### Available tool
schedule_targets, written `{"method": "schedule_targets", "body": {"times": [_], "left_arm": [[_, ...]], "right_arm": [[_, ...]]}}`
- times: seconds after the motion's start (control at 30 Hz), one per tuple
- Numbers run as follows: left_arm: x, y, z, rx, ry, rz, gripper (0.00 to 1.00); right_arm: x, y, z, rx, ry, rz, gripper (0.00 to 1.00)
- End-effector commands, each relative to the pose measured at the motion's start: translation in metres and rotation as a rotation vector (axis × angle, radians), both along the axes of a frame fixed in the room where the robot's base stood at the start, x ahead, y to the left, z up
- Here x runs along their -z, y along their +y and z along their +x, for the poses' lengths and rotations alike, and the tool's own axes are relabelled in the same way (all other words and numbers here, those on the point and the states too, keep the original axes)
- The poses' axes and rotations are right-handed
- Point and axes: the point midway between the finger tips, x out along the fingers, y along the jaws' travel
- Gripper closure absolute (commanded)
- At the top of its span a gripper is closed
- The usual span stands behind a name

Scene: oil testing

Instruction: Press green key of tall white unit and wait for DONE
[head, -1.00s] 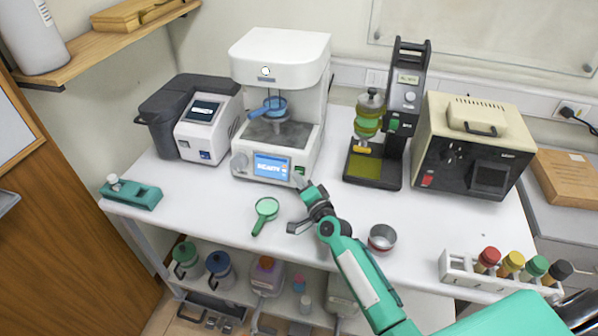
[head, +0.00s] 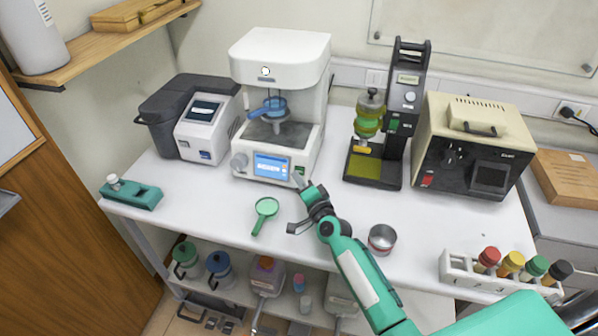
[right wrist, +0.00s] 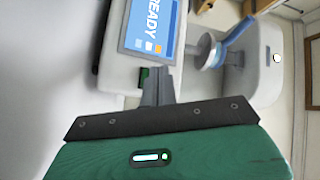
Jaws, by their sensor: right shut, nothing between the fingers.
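The tall white unit (head: 282,60) stands at the back of the table, with a blue-handled cup (head: 272,105) inside it. Its lit screen (head: 271,167) faces front and reads READY in the right wrist view (right wrist: 150,22). The green key (head: 300,170) is right of the screen; part of it shows beside my fingers in the right wrist view (right wrist: 144,77). My right gripper (head: 298,181) is shut and empty, its fingertips (right wrist: 160,72) close in front of the key. I cannot tell whether they touch it. My left gripper is out of view.
A green strainer (head: 265,209) and a metal cup (head: 382,238) lie on the table near my right arm. A grey-white device (head: 205,128) stands left of the unit, a black stand (head: 405,105) right of it. A rack of capped bottles (head: 455,270) is at the front right.

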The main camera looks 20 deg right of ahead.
Motion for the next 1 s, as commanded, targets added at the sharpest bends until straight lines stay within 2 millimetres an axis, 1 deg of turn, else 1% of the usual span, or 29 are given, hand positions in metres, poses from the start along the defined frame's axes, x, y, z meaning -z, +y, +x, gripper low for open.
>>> {"method": "schedule_targets", "body": {"times": [0.3, 1.0], "left_arm": [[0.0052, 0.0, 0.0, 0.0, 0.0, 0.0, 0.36], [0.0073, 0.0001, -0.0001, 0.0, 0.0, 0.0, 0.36]], "right_arm": [[0.0023, -0.0048, 0.0066, 0.0, 0.0, -0.001, 1.0], [0.0032, -0.0067, 0.0098, 0.0, 0.0, 0.0, 1.0]]}}
